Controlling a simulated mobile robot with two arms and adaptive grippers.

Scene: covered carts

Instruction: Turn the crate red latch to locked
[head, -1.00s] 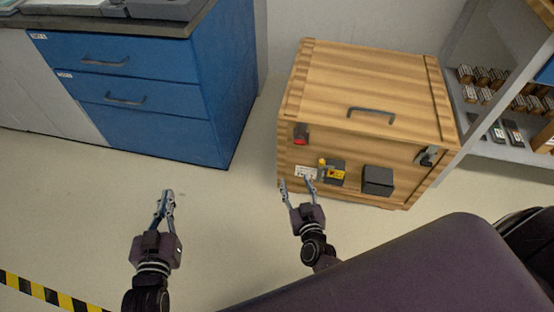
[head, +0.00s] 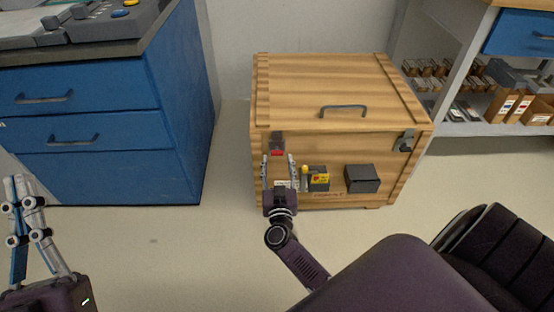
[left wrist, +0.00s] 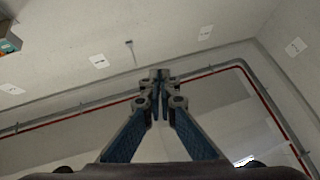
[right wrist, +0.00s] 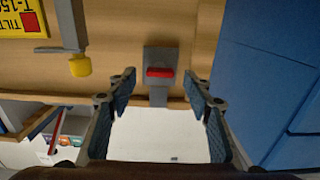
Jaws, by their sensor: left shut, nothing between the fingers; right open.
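The wooden crate (head: 335,90) stands closed on the floor, with a grey handle on its lid. The red latch (head: 277,151), a red piece on a grey plate, is at the upper left of its front face. It also shows in the right wrist view (right wrist: 160,72), ahead between the fingers. My right gripper (head: 279,157) is open in front of the latch; the fingers appear on either side of it, apart from it as far as I can tell. My left gripper (head: 22,180) is shut and empty, far to the left of the crate.
A yellow-knobbed part (head: 305,170) with a yellow label and a dark box (head: 362,178) are on the crate front, right of the latch. A grey latch (head: 404,141) is at its upper right. A blue cabinet (head: 175,120) stands left, shelves (head: 455,125) right. Floor between is clear.

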